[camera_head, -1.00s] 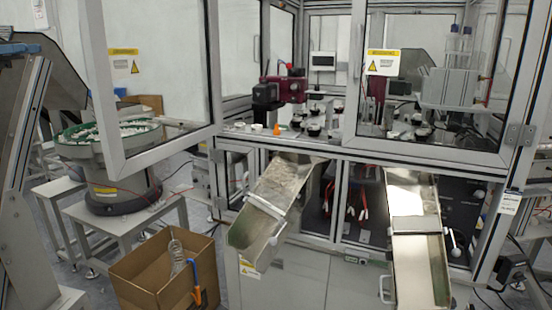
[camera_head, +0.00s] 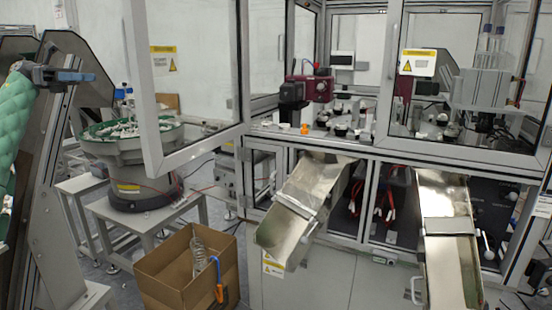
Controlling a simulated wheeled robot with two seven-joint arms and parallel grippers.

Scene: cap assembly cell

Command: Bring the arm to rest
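The assembly cell (camera_head: 345,150) stands ahead, with framed glass doors and a dark red device (camera_head: 318,90) inside. Two metal chutes slope out of its front, the left chute (camera_head: 300,205) and the right chute (camera_head: 447,225). Small dark round parts and an orange piece (camera_head: 305,129) sit on the cell's deck.
An open cardboard box (camera_head: 165,285) on the floor holds a clear bottle (camera_head: 198,250); a blue and orange item (camera_head: 218,282) is at its right side. A bowl feeder (camera_head: 128,150) stands on a grey table (camera_head: 150,222).

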